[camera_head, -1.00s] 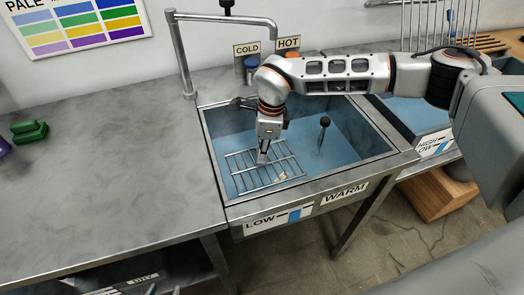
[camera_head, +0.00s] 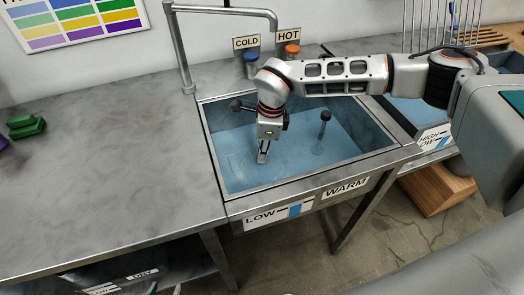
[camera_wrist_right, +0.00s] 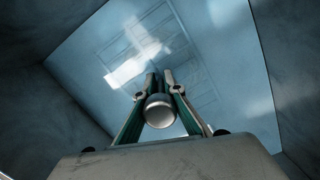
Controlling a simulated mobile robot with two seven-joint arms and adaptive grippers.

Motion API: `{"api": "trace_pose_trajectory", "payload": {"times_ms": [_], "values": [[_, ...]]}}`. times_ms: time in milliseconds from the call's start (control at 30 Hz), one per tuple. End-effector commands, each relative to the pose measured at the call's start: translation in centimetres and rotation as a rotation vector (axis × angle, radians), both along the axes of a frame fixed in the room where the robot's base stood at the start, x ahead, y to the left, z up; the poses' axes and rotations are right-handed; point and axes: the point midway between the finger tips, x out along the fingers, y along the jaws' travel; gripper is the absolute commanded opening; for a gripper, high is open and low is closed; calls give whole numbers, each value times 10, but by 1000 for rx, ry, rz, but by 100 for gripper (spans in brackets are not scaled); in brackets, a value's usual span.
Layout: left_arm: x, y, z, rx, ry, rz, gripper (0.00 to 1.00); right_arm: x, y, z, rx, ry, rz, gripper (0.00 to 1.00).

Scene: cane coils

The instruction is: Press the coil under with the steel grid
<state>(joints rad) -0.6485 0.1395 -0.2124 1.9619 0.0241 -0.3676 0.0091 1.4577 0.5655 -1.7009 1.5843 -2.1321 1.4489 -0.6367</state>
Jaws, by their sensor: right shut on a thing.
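My right gripper (camera_head: 263,145) reaches down into the left sink basin, its fingers near the water. In the right wrist view the fingers (camera_wrist_right: 160,80) are closed around a round steel knob (camera_wrist_right: 160,110), the handle end of the steel grid. The steel grid (camera_wrist_right: 200,62) shows only as faint lines under the blue water, below the fingers. In the head view it is barely traceable. I cannot make out the coil; the water and its glare hide it. My left gripper is not in view.
The tap (camera_head: 182,50) rises behind. A second basin lies to the right. The counter (camera_head: 110,170) on the left is mostly clear.

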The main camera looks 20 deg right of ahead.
Motion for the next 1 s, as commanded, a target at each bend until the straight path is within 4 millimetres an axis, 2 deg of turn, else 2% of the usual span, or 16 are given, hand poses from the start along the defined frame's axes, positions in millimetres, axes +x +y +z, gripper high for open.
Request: {"api": "trace_pose_trajectory", "payload": {"times_ms": [200,233,300,600,733,867,1000], "values": [[0,0,0,0,0,0,38,0,0,0,1,-1,0,0],[0,0,0,0,0,0,38,0,0,0,1,-1,0,14],[0,0,0,0,0,0,38,0,0,0,1,-1,0,29],[-1,1,0,1,2,0,38,-1,0,-1,-1,1,0,29],[-1,1,-1,2,1,-1,38,0,-1,5,0,0,0,29],[-1,0,0,1,1,-1,38,0,-3,24,1,-2,0,29],[0,0,0,1,1,-1,38,-1,-6,53,0,-4,-1,29]]}}
